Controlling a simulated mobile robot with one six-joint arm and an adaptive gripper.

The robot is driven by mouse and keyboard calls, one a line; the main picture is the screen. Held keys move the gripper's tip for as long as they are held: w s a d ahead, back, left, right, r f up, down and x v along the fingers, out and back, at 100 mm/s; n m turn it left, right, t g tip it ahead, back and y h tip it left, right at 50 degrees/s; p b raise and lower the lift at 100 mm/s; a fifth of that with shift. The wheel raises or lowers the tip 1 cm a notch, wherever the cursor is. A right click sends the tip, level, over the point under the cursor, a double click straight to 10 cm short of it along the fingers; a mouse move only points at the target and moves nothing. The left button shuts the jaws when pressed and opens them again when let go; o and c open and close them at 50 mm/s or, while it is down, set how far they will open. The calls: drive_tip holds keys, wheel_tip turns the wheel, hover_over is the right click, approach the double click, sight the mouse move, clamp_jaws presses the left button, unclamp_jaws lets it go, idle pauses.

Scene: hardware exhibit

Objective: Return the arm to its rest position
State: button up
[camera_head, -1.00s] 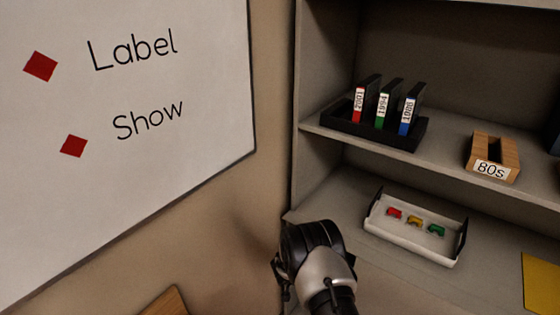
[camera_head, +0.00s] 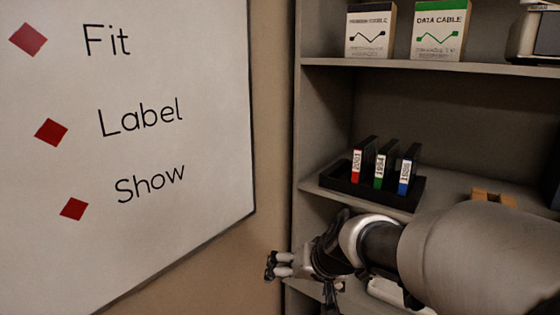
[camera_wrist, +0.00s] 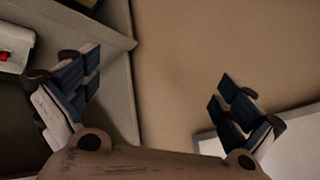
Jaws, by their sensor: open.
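My gripper (camera_wrist: 158,95) is open and empty in the wrist view, its two dark-padded fingers spread wide with the tan wall between them. In the head view my gripper (camera_head: 272,265) is at the lower middle, left of the shelf's edge and below the whiteboard's right corner. My arm reaches in from the right and crosses in front of the shelf unit (camera_head: 325,110). The arm hides most of the lower shelf.
A black tray (camera_head: 345,187) with red, green and blue labelled cartridges stands on the middle shelf. A wooden holder (camera_head: 493,196) is partly hidden behind my arm. Two boxes, one a data cable box (camera_head: 440,30), stand above. A whiteboard (camera_head: 200,80) hangs left.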

drive_tip(key=s+d+h, duration=0.1)
drive_tip(key=s+d, duration=0.2)
drive_tip(key=s, duration=0.6)
drive_tip(key=s+d+r+g+h, duration=0.1)
drive_tip(key=s+d, duration=0.2)
drive_tip(key=s, duration=0.6)
drive_tip(key=s+d+n+h, duration=0.1)
drive_tip(key=s+d, duration=0.3)
drive_tip(key=s, duration=0.4)
drive_tip(key=shift+s+r+g, duration=0.4)
drive_tip(key=shift+c, duration=0.2)
